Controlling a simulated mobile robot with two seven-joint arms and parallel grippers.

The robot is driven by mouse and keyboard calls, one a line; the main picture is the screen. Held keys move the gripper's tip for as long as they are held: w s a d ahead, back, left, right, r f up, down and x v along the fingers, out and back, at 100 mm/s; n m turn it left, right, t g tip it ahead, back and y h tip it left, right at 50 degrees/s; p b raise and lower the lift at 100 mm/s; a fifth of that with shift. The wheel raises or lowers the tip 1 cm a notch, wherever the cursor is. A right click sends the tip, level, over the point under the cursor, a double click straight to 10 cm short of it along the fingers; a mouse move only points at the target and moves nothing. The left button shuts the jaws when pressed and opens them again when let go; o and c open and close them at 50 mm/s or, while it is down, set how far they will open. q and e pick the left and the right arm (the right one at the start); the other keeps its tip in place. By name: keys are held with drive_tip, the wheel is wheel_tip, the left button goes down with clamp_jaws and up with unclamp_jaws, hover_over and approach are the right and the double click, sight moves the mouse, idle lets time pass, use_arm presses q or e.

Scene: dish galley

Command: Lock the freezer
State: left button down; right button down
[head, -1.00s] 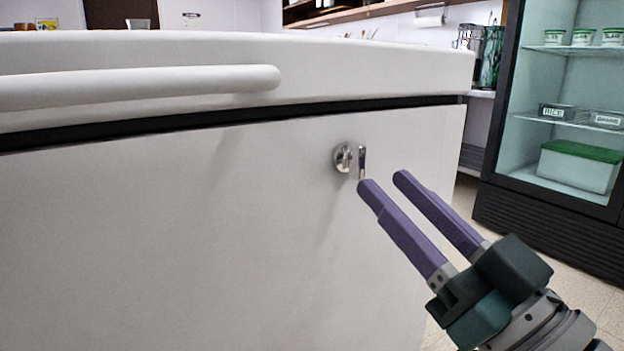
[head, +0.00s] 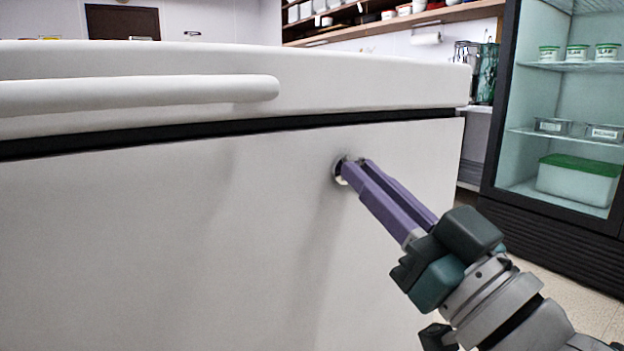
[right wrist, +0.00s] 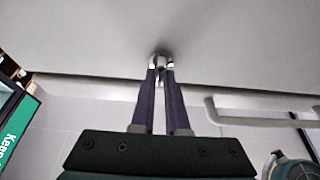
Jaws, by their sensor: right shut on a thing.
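The white chest freezer (head: 180,220) fills most of the head view, its lid (head: 370,90) down with a dark seal line under it. A round metal lock (head: 339,172) sits on its front, near the right end; it also shows in the right wrist view (right wrist: 160,56). My right gripper (head: 358,168) is at the lock, with its purple fingers shut on the key there. The fingers hide most of the key in the head view; a bit of metal shows between the fingertips in the right wrist view (right wrist: 160,68). My left gripper is not in view.
A white bar handle (head: 140,94) runs along the lid at the left. A glass-front fridge (head: 565,120) with tubs and a green-lidded box stands at the right. Shelves (head: 400,22) line the back wall. Tiled floor (head: 560,290) shows at the lower right.

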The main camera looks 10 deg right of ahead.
drive_tip(key=shift+n, duration=0.3)
idle(0.4)
drive_tip(key=shift+d+r+n+g+y+p, duration=0.1)
drive_tip(key=shift+n+g+y+p, duration=1)
drive_tip(key=shift+n, duration=2.55)
drive_tip(key=shift+d+r+n+g+y+p, duration=0.1)
drive_tip(key=shift+n+g+y+p, duration=0.25)
drive_tip(key=shift+n+g+p, duration=2.3)
drive_tip(key=shift+n+g+y+p, duration=0.1)
drive_tip(key=shift+n+y+p, duration=0.65)
drive_tip(key=shift+n, duration=3.85)
drive_tip(key=c, duration=0.9)
unclamp_jaws()
